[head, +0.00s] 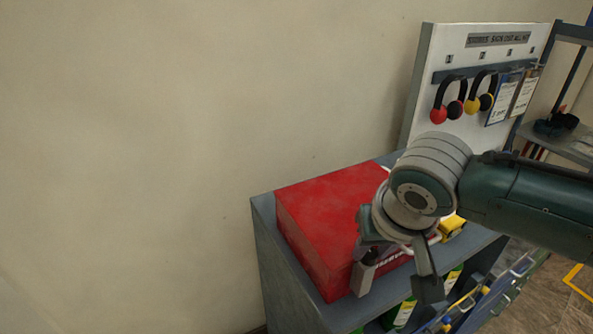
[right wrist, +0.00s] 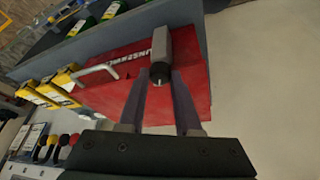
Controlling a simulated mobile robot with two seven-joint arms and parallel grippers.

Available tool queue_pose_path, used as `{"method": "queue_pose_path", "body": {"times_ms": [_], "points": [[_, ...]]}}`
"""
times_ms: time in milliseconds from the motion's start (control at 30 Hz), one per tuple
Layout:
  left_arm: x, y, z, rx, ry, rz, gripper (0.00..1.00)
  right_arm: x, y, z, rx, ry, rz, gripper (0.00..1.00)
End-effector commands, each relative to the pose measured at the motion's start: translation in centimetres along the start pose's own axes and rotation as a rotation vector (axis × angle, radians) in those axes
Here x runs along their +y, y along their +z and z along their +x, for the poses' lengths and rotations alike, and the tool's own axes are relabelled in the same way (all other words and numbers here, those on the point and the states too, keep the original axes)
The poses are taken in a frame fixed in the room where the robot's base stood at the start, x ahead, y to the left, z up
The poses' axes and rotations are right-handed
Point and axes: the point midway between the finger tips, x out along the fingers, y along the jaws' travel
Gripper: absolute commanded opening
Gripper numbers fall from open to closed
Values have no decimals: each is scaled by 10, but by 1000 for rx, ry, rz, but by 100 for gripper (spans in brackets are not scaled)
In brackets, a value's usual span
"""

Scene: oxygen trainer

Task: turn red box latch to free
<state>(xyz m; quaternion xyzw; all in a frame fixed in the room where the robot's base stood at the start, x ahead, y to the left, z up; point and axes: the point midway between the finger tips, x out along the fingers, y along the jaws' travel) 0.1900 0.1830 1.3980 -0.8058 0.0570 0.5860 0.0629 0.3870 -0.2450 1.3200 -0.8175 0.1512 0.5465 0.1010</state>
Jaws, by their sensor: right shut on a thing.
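The red box (head: 322,220) lies on top of a grey cabinet, against the wall. Its grey latch (head: 362,280) is at the front face near the left corner. In the right wrist view the latch (right wrist: 178,48) is a grey block with a dark end, in front of the red box (right wrist: 128,98). My right gripper (head: 370,258) is at the latch; in the right wrist view its two fingertips (right wrist: 163,78) are shut on the latch's dark end. The fingers and arm hide part of the box front. My left gripper is not in view.
The grey cabinet (head: 264,222) holds green bottles on a lower shelf. A white handle (right wrist: 98,72) is on the box front, and yellow items (head: 452,226) lie beside the box. A white board (head: 436,52) with ear defenders stands behind. The wall side at left is clear.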

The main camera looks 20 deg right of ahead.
Motion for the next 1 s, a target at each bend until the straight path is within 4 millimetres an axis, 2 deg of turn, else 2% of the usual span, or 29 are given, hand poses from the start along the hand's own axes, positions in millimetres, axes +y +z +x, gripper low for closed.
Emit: {"method": "queue_pose_path", "body": {"times_ms": [167, 467, 1000], "points": [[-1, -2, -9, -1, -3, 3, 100, -3, 1, -1, -4, 62, 159, 0], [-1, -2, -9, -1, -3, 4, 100, -5, 1, 1, -4, 172, 422, 0], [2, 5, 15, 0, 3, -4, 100, -6, -1, 4, -2, 355, 861, 0]]}}
